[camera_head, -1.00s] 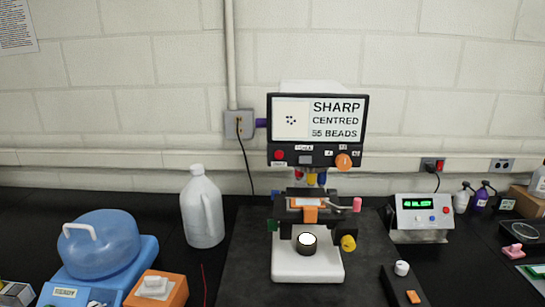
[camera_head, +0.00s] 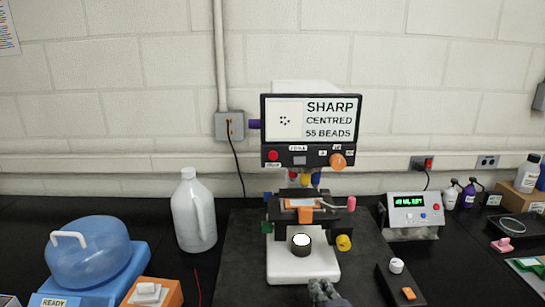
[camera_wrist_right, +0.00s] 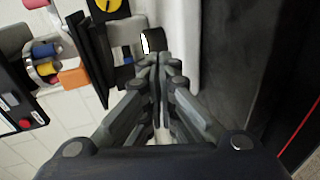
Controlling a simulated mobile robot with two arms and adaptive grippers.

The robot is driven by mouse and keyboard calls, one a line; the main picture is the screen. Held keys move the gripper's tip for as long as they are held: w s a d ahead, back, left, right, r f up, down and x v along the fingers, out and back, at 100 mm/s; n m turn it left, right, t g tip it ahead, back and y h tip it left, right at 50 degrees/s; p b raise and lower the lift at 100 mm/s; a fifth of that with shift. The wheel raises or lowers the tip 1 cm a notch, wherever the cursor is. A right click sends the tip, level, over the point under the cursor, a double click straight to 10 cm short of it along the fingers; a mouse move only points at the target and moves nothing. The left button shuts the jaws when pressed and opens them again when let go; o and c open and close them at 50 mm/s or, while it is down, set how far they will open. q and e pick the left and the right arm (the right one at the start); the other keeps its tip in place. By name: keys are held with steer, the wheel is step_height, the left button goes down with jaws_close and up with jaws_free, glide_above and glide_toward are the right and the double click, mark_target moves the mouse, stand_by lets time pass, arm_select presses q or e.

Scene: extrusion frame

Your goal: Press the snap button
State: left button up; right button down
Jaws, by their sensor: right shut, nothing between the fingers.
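A microscope with a screen reading "SHARP CENTRED 55 BEADS" (camera_head: 313,118) stands on a dark mat. The strip under its screen carries a red button (camera_head: 273,155), a grey button (camera_head: 299,160) and an orange knob (camera_head: 338,161). Their labels are too small to read surely, so I cannot tell which is the snap button. My right gripper (camera_head: 322,287) is at the bottom of the head view, in front of the white base, below the strip. In the right wrist view its fingers (camera_wrist_right: 157,62) are together and empty; the red button (camera_wrist_right: 24,123) shows at the left. My left gripper is not in view.
The stage (camera_head: 305,205), lit black cylinder (camera_head: 301,244) and yellow knob (camera_head: 344,242) stand between my gripper and the strip. A white jug (camera_head: 193,212) is left; a display box (camera_head: 413,212) is right. Open mat lies beside the base.

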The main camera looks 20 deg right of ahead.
mark_target(273, 155)
steer(key=w+a+r+n+t+y, duration=0.1)
steer(key=a+r+n+t+y, duration=0.2)
steer(key=r+n, duration=0.5)
steer(key=w+a+r+n+t+y, duration=0.1)
steer(key=a+r+n+t+y, duration=0.2)
steer(key=r+n, duration=0.5)
steer(key=w+a+r+n+t+y, duration=0.1)
steer(key=a+r+n+t+y, duration=0.2)
steer(key=r+n, duration=0.5)
step_height(273, 155, up, 2)
steer(key=shift+r+t, duration=0.15)
steer(key=shift+t, duration=0.15)
steer(key=shift+w, duration=0.1)
steer(key=w+d+b, duration=0.2)
steer(key=w, duration=0.6)
steer(key=shift+w+d, duration=0.25)
steer(key=shift+d, duration=0.05)
steer(key=shift+w, duration=0.1)
steer(key=shift+w+d, duration=0.1)
steer(key=shift+w, duration=0.2)
